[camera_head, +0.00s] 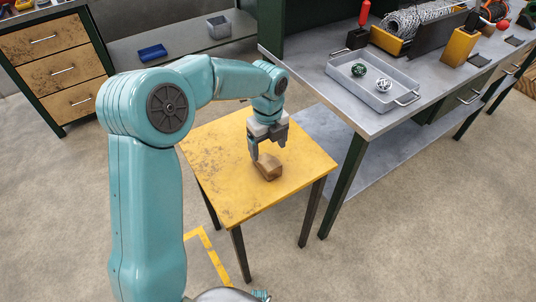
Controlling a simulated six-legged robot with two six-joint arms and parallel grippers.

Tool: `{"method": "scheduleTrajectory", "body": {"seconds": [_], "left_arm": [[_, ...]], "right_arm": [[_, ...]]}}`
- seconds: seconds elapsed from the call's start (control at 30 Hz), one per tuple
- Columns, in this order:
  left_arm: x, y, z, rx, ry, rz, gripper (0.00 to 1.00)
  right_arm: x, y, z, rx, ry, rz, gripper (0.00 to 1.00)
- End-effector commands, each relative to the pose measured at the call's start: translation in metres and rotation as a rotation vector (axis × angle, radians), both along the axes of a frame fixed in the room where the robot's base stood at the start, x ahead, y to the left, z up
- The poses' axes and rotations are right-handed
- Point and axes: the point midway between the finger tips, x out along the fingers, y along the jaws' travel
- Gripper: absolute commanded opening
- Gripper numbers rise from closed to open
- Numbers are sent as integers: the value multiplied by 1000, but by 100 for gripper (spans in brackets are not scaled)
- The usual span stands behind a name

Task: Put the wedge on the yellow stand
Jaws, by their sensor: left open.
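The wedge (269,167) is a small brown wooden block. It rests on the top of the yellow stand (226,190), a square table with worn yellow paint and dark legs, toward its right-hand side. My left gripper (266,154) points down just above and beside the wedge. Its jaws are open, with one finger close to the wedge's left edge. I cannot tell whether a finger touches the wedge. My right gripper is out of view.
A grey workbench (320,75) stands right of the stand, with a metal tray (373,90) holding two small balls. A drawer cabinet (55,62) and a low shelf with a blue tray (152,52) stand at the back left. The floor in front is clear.

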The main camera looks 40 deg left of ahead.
Motion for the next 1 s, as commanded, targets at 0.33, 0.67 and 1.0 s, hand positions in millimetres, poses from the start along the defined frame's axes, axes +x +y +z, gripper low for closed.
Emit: {"method": "scheduleTrajectory", "body": {"seconds": [0.33,0.67,1.0], "left_arm": [[0,0,55,0,0,-1,80],[0,0,57,0,0,0,80],[0,0,57,0,1,0,80]], "right_arm": [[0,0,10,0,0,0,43],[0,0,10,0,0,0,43],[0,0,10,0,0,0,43]]}}
